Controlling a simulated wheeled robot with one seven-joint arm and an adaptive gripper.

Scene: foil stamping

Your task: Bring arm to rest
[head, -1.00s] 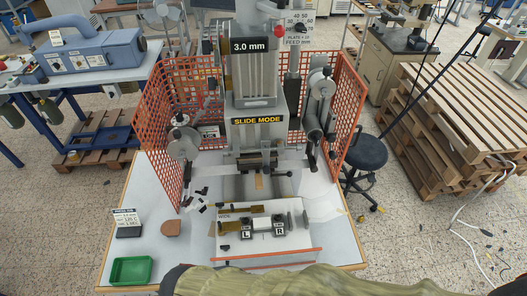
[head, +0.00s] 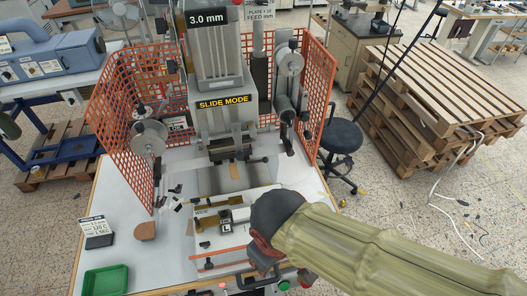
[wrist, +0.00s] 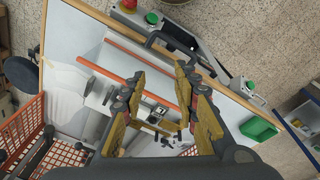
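My arm (head: 375,248), in an olive-green sleeve, reaches in from the lower right in the head view. Its dark wrist hangs over the front right of the white fixture plate (head: 208,225) and hides part of it. In the wrist view my gripper (wrist: 162,88) shows two yellow-padded fingers standing well apart. Nothing is held between them. Table and fixture parts show beyond the gap. The gripper's fingertips are not clear in the head view.
The stamping press (head: 223,115) stands behind the fixture, with orange mesh guards (head: 118,135) around it. A green tray (head: 106,281) and a brown pad (head: 145,231) lie at the table's left. A black stool (head: 342,137) and pallets (head: 440,90) stand right.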

